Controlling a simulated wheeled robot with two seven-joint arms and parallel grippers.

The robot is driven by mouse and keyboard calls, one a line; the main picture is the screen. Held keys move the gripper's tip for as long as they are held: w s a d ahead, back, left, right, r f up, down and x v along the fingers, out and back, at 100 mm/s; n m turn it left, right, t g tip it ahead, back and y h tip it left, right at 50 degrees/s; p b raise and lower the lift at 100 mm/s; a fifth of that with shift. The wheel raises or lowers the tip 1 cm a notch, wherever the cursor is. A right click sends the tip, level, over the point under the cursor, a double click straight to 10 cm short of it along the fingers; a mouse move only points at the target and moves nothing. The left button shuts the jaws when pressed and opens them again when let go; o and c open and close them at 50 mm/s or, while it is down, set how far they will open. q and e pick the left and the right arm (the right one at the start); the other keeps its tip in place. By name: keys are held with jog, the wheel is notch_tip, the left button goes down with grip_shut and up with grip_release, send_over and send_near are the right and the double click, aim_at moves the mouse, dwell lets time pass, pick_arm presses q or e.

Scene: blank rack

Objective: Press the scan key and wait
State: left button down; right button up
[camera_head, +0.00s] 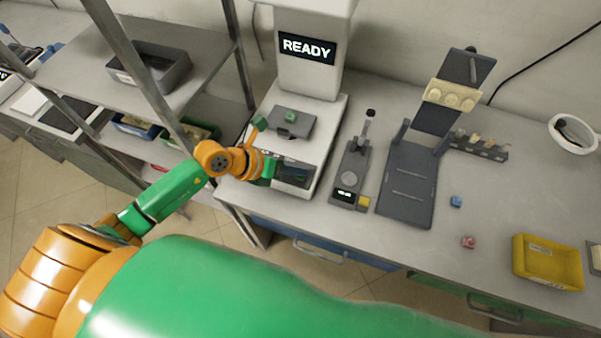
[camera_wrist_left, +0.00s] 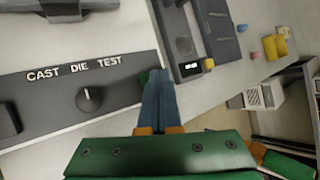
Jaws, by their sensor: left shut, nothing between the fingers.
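A white machine (camera_head: 323,100) stands on the bench, with a display (camera_head: 307,48) reading READY. Its dark front panel (camera_wrist_left: 50,100) shows the words CAST DIE TEST and a round knob (camera_wrist_left: 89,98) in the left wrist view. A small green patch (camera_wrist_left: 144,77), perhaps a key, shows at the panel's right end, partly behind the fingers. My left gripper (camera_head: 277,163) is at the machine's front. Its blue-grey fingers (camera_wrist_left: 160,90) are together and empty, close to that panel end; I cannot tell whether they touch it. My right gripper is not in view.
A dark handheld-size device (camera_head: 350,175) with a small lit display and a grey stand (camera_head: 408,190) are right of the machine. A metal rack (camera_head: 95,75) stands left.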

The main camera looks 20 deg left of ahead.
aim_at(297, 178)
pick_arm(q)
jog(key=shift+f+b, duration=0.35)
jog(key=shift+f, duration=0.15)
jog(key=shift+r, duration=0.15)
dwell(0.4)
jog(key=shift+r+p, duration=0.8)
jog(key=shift+p, duration=0.2)
notch_tip(297, 178, up, 5)
jog(key=p, duration=0.5)
jog(key=shift+r, duration=0.1)
